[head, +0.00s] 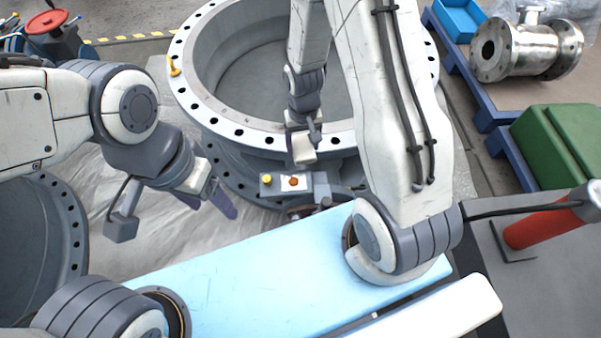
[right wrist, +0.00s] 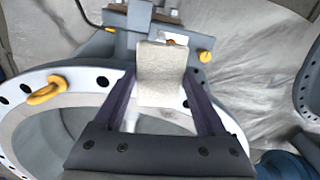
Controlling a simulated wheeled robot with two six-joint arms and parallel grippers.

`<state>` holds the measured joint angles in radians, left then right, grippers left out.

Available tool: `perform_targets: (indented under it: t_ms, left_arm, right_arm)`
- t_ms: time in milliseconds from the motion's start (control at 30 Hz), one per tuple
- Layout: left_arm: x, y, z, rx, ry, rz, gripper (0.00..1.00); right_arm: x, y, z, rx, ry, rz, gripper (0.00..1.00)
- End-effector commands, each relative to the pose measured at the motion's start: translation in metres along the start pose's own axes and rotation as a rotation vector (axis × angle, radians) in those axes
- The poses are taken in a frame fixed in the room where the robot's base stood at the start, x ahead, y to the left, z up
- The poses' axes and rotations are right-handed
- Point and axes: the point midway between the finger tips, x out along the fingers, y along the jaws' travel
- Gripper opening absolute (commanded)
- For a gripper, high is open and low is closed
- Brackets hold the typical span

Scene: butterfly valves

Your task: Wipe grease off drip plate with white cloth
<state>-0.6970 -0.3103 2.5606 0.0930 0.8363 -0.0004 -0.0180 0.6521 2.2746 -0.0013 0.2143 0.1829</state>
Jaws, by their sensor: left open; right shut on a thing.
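The white cloth (right wrist: 162,75), a cream folded pad, is between the fingers of my right gripper (right wrist: 162,92). In the head view the cloth (head: 303,152) hangs below the right gripper, over the near rim of the large valve ring. Just beyond the cloth in the right wrist view is a small white plate (head: 303,179) with an orange-brown spot, apparently the drip plate and grease. It sits on a grey block beside a yellow knob; the cloth partly covers it in the wrist view. I cannot tell whether they touch. My left gripper (head: 208,199) is open and empty, left of the block.
The large valve ring (head: 190,90) has a bolted flange and a yellow eyebolt (head: 174,67). A light blue surface (head: 260,270) lies in front. A steel pipe fitting (head: 525,50) and a green box (head: 560,140) stand at right. Wrinkled sheeting (head: 120,220) covers the left floor.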

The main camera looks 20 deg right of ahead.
Motion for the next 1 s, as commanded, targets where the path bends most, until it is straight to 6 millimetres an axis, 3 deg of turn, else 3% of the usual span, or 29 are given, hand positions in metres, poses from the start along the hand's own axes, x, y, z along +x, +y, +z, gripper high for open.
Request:
perform_targets:
  t_ms: [33,200,667,1000]
  left_arm:
    - [0.032,-0.002,0.002,0.0,0.0,0.0,0.67]
    - [0.066,-0.005,0.003,0.0,0.0,0.0,0.67]
    - [0.091,-0.007,0.004,0.0,0.001,0.0,0.67]
    - [0.128,-0.009,0.006,0.0,0.001,0.0,0.67]
  right_arm:
    - [0.032,-0.001,0.001,0.02,0.0,0.0,0.29]
    - [0.067,-0.002,0.003,0.079,0.0,0.0,0.29]
    - [0.092,-0.004,0.005,0.117,0.0,0.0,0.29]
    - [0.13,-0.004,0.005,0.116,0.0,0.0,0.29]
